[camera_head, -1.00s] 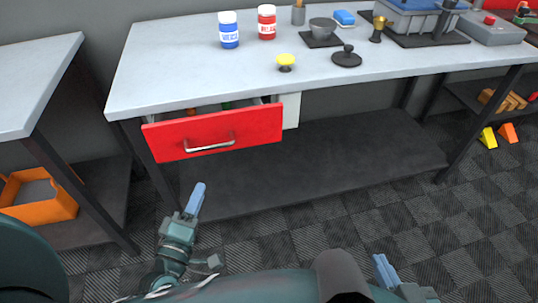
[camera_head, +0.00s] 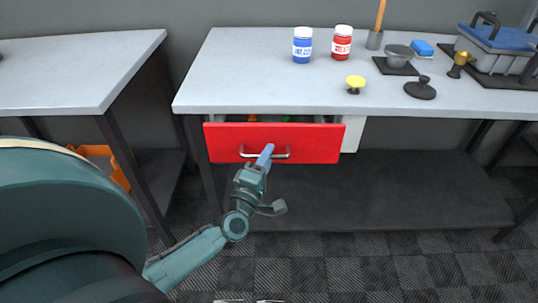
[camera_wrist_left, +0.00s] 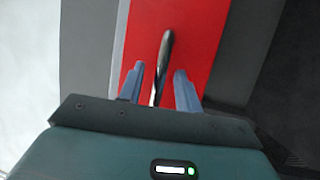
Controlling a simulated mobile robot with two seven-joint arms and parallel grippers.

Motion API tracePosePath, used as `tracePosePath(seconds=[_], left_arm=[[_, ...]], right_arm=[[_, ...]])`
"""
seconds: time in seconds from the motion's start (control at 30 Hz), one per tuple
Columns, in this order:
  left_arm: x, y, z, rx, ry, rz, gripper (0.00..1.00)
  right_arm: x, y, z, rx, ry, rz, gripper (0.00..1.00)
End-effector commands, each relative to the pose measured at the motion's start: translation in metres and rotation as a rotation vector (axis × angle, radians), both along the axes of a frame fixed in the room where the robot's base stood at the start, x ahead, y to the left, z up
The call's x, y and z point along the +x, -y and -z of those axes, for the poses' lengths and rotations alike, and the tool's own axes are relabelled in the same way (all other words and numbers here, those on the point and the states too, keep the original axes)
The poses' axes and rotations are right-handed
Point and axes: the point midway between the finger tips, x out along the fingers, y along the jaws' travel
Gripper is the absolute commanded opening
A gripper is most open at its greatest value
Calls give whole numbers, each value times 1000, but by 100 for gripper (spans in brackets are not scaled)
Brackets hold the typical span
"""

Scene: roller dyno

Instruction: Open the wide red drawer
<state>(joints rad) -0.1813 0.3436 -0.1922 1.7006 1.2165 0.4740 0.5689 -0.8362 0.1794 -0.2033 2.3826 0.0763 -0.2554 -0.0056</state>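The wide red drawer (camera_head: 315,150) is under the left part of the workbench and stands partly open, with small items just visible inside. Its metal bar handle (camera_head: 281,155) is on the middle of the front. My left gripper (camera_head: 265,156) is at the handle. In the left wrist view, the gripper (camera_wrist_left: 160,85) has its two blue fingers apart, one on each side of the handle (camera_wrist_left: 163,65), with gaps beside it. The red front (camera_wrist_left: 200,30) fills the background there. My right gripper is not in view.
A second table (camera_head: 75,70) is at the left, with an orange bin (camera_head: 118,172) below. The floor in front is clear.

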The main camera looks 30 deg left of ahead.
Motion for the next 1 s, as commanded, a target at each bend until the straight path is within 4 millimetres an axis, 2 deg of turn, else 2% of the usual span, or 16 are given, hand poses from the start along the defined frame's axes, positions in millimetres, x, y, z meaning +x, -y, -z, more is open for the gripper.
tracePosePath(seconds=[0.13,0.43,0.83,1.0], left_arm=[[10,-1,-2,1,1,1,34],[12,-1,-2,1,0,1,34],[11,-1,-2,1,0,1,2],[11,-1,-2,1,0,1,0]], right_arm=[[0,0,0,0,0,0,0],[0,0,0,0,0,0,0],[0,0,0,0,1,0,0],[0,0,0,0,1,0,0]])
